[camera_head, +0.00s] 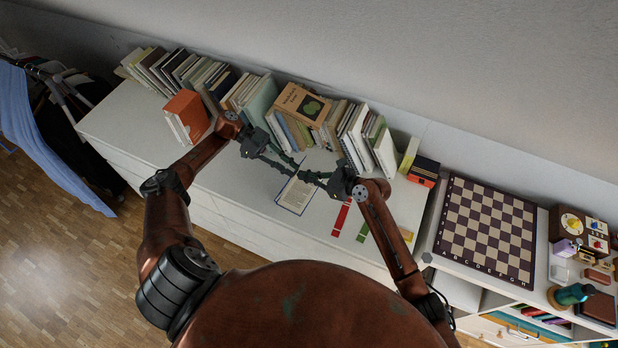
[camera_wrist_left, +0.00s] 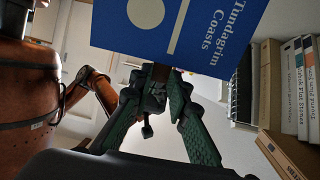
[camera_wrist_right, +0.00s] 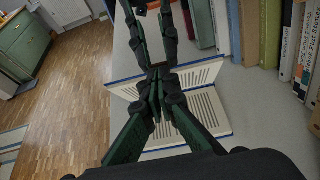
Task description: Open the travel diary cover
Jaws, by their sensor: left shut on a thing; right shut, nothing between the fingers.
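The travel diary (camera_head: 294,197) lies on the white top, spread open with printed pages showing; its near part juts toward the front edge. In the right wrist view its pages (camera_wrist_right: 203,109) have blue edges. The left wrist view shows a blue cover (camera_wrist_left: 205,28) lettered "Tundagrim Coasts", tilted. My left gripper (camera_head: 297,168) is shut on the blue cover; the exact grip is partly hidden. My right gripper (camera_head: 309,176) is shut and empty, its tips over the open pages close to the left gripper. Whether it touches the pages is unclear.
A row of books (camera_head: 300,104) stands behind along the wall, with an orange box (camera_head: 186,115) at left. A chessboard (camera_head: 487,228) is farther right. The top left of the diary is clear.

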